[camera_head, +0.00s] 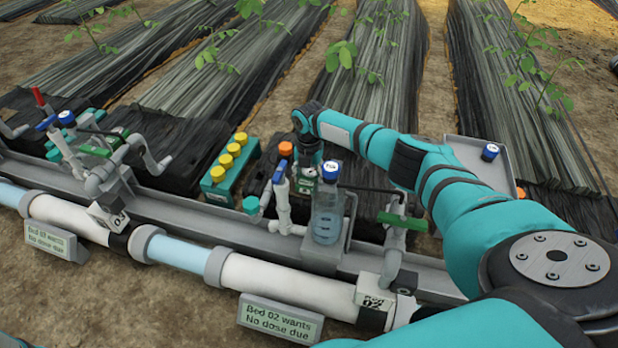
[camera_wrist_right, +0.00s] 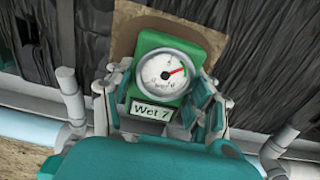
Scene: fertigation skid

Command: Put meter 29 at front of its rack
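A green meter (camera_wrist_right: 163,75) with a round white dial, a red needle and a label that seems to read "Wet 7" sits between the fingers of my right gripper (camera_wrist_right: 160,103) in the right wrist view. The fingers close in on both its sides and appear to grip it. In the head view my right gripper (camera_head: 307,155) points down behind the clear bottle, with the green meter (camera_head: 307,172) partly visible at it. No number 29 can be read, and I cannot make out a meter rack for certain. My left gripper is out of view.
A clear bottle with a blue cap (camera_head: 327,215) and an orange-capped fitting (camera_head: 285,150) stand close to the gripper. A teal rack (camera_head: 218,189) with yellow caps is to the left. A grey tray (camera_head: 470,150) lies right. A pipe (camera_head: 270,278) runs in front.

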